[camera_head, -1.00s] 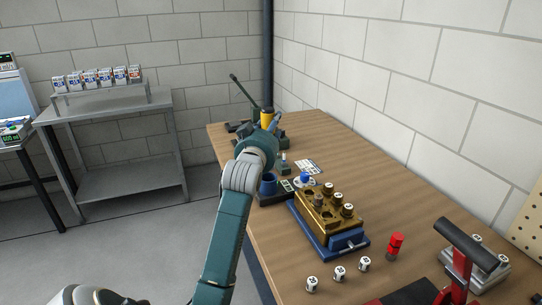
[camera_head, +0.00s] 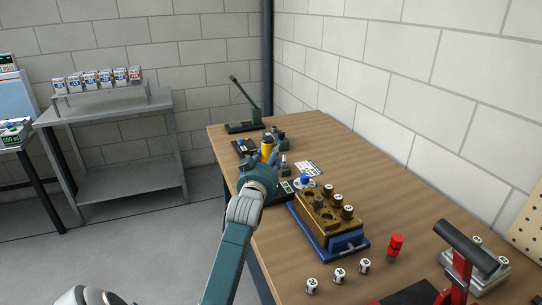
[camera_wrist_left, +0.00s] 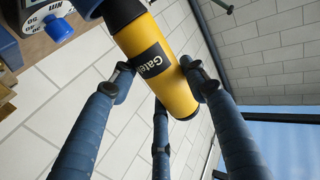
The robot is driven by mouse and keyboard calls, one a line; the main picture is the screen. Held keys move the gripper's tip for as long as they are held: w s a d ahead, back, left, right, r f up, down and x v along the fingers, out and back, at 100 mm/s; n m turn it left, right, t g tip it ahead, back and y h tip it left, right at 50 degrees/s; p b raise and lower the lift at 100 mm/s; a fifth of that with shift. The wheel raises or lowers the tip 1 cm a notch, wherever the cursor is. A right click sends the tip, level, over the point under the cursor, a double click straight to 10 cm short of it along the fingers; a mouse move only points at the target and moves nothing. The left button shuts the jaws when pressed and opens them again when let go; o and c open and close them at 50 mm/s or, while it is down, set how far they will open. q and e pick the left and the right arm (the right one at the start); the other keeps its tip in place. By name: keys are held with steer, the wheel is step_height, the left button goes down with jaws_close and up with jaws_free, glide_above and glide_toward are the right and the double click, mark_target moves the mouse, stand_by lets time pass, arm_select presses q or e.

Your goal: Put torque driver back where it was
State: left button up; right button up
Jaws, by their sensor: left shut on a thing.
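I cannot tell whether the driver touches the cup. My right gripper is not in view.
A brass block with dark vials (camera_head: 325,212) sits on a blue base (camera_head: 345,245) to the right. A lever press (camera_head: 245,115) stands behind.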

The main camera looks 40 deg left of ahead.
arm_select(q)
steer(key=o, duration=1.2)
steer(key=shift+c, duration=0.2)
steer(key=shift+o, duration=1.2)
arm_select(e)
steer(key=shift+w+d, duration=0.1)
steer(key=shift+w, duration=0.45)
arm_select(q)
steer(key=b+v, duration=0.1)
steer(key=v, duration=1.1)
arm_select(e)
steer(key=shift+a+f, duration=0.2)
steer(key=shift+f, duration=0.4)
arm_select(q)
steer(key=shift+r, duration=0.1)
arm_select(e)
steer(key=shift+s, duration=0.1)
